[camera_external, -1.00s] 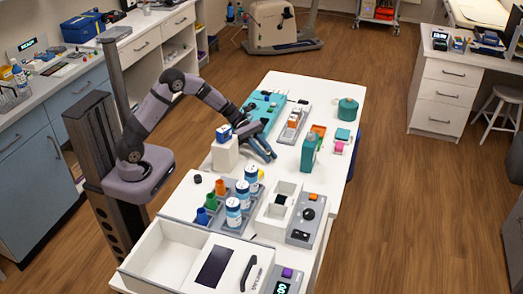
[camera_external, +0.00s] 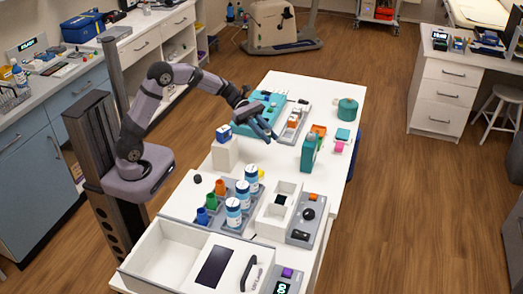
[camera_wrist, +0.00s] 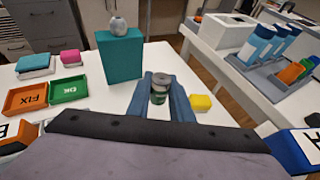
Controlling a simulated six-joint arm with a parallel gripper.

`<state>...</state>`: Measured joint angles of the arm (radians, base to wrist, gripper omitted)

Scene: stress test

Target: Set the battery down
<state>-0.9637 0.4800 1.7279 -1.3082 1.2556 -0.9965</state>
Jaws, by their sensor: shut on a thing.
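In the wrist view, the battery (camera_wrist: 159,88) is a short cylinder with a silver top and a dark green side. It sits between the two blue fingers of my gripper (camera_wrist: 162,92), which is shut on it. In the external view, my gripper (camera_external: 271,132) points down and to the right above the white table (camera_external: 275,170), left of the teal upright block (camera_external: 309,152). The battery cannot be made out there. Whether it touches the table is unclear.
Orange FIX (camera_wrist: 27,98) and green OK (camera_wrist: 69,89) trays lie left in the wrist view. A yellow piece (camera_wrist: 201,103) is right of the fingers. In the external view, a white block (camera_external: 225,153) carries a blue-and-white box (camera_external: 224,132); a bottle rack (camera_external: 222,215) stands nearer.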

